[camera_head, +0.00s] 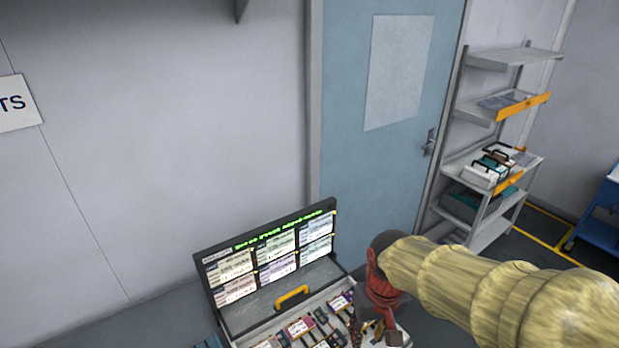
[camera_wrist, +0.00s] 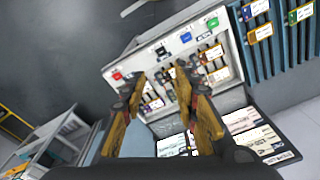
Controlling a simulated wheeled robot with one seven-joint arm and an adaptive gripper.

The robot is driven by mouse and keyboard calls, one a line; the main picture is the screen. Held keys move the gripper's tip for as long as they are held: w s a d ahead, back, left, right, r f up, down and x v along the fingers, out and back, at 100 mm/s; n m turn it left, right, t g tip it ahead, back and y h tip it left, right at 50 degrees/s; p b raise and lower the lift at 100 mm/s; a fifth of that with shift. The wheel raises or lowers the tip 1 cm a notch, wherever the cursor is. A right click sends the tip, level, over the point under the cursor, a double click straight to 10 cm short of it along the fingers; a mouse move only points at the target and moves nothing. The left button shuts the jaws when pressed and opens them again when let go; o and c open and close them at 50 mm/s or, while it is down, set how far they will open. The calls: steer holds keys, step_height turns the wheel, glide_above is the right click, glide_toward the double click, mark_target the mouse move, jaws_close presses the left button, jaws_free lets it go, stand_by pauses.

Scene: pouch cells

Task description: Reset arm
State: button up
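My arm, in a yellowish ribbed sleeve, reaches in from the right in the head view. My gripper (camera_head: 378,333) hangs down at its end, over the right side of an open case (camera_head: 262,308). In the wrist view the two orange-brown fingers of my gripper (camera_wrist: 158,76) stand wide apart with nothing held between them. The case's contents (camera_wrist: 215,62) show beyond the fingertips. In the head view my gripper and wrist hide the case's right part, and the picture's lower edge cuts off its front.
The case's raised lid carries several label cards (camera_head: 277,268). Behind is a blue door (camera_head: 365,165). A grey shelf rack (camera_head: 482,158) with trays and boxes stands at the right, near a blue cart (camera_head: 598,225). Blue racks with tagged items (camera_wrist: 265,50) show in the wrist view.

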steer(key=s+d+r+m+t+b, duration=0.1)
steer(key=s+d+t+b, duration=0.3)
steer(key=s+b, duration=0.5)
steer(key=shift+s+d+t, duration=0.2)
steer(key=shift+d+t, duration=0.2)
steer(key=shift+d, duration=0.8)
